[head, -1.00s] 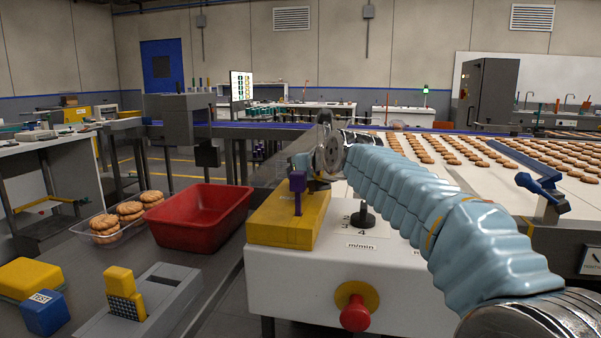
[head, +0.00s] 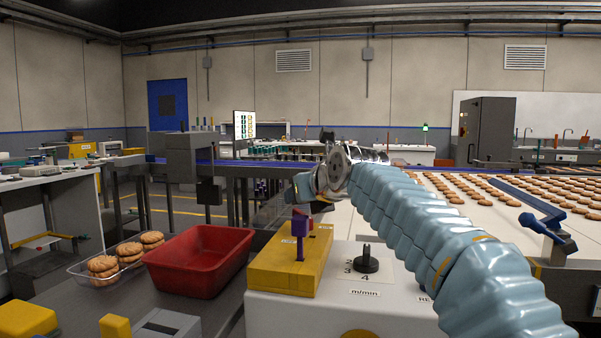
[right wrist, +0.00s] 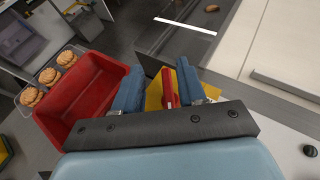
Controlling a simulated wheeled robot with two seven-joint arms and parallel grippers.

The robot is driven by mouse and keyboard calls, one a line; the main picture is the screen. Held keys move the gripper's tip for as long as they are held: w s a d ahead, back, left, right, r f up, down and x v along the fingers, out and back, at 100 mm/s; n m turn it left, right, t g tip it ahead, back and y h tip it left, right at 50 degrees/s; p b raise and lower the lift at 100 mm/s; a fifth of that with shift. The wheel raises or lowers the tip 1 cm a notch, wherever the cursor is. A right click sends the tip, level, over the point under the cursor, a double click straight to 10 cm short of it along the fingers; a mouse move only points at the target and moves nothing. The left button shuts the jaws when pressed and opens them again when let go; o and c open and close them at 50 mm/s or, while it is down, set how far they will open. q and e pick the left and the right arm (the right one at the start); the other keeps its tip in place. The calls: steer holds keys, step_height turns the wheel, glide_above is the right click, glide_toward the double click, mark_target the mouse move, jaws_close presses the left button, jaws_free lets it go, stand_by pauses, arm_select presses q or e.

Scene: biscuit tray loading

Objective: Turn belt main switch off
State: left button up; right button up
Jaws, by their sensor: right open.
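The belt's main switch is a yellow box (head: 287,267) on the white control cabinet, with a red handle (head: 320,230) partly hidden in the head view. In the right wrist view the red handle (right wrist: 170,88) lies between the two blue fingers of my right gripper (right wrist: 158,85), over the yellow box (right wrist: 153,95). The fingers are open, with a gap visible beside the handle. In the head view the fingers are mostly hidden. My left gripper is out of view.
A black knob (head: 367,260) stands on the cabinet right of the box. A red tray (head: 200,262) and a clear tray (head: 88,270) of biscuits lie to the left. The white belt (head: 480,225) with rows of biscuits runs behind and right.

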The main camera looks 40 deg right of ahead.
steer(key=s+a+r, duration=0.2)
steer(key=s, duration=0.1)
steer(key=s+a+r, duration=0.6)
steer(key=s, duration=0.1)
steer(key=shift+a+r, duration=0.2)
steer(key=shift+r, duration=0.05)
